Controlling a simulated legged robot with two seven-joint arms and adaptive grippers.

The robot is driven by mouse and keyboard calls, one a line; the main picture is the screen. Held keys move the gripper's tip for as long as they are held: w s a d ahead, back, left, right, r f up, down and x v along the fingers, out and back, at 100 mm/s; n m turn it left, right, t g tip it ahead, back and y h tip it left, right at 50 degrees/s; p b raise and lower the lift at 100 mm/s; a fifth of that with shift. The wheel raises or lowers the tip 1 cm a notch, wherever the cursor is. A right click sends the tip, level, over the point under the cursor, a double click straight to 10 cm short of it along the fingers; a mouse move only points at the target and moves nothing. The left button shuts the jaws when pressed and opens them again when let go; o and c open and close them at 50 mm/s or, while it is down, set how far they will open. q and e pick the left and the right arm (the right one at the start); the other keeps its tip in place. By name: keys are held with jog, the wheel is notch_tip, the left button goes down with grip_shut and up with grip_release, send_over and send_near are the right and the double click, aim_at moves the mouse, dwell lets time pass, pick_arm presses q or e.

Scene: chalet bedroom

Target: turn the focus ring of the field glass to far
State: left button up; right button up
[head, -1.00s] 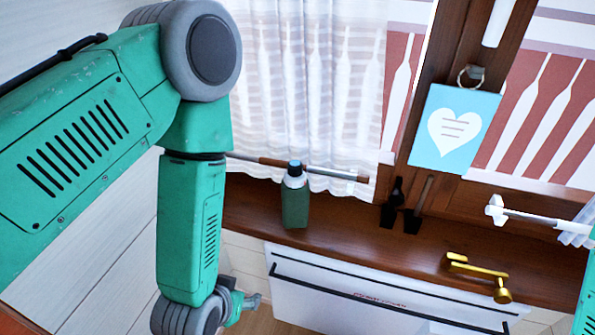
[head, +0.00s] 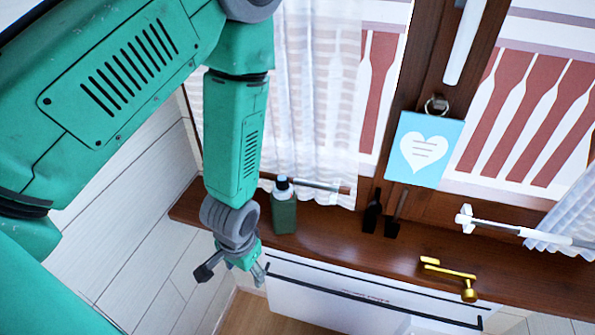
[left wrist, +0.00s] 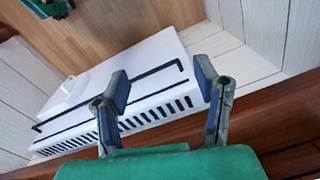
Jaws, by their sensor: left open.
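I cannot make out a field glass or a focus ring in either view. My left gripper (head: 232,272) is open and empty, low in front of the left end of the wooden sill in the head view. In the left wrist view its two blue-grey fingers (left wrist: 162,85) stand apart, with nothing between them. The white heater panel and floor lie beyond them.
On the sill (head: 330,232) stand a green bottle (head: 284,214), two dark tools (head: 371,216) and a brass crank (head: 448,272). A white slotted heater (head: 315,300) is below. A blue heart card (head: 424,150) hangs on the window frame. Curtains hang either side.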

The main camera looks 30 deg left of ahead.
aim_at(283, 177)
pick_arm(q)
jog(key=w+d+r+p, duration=0.1)
jog(key=w+r+p, duration=0.55)
jog(key=r, duration=0.85)
jog(key=w+d+r+p, duration=0.1)
jog(key=w+r+p, duration=0.5)
jog(key=r, duration=0.8)
jog(key=shift+n+h, duration=0.3)
jog(key=shift+n, duration=0.1)
jog(key=f, duration=0.9)
jog(key=w+f+b, duration=0.1)
jog(key=f, duration=0.4)
jog(key=shift+d, duration=0.1)
jog(key=shift+r, duration=0.1)
jog(key=shift+c, duration=0.4)
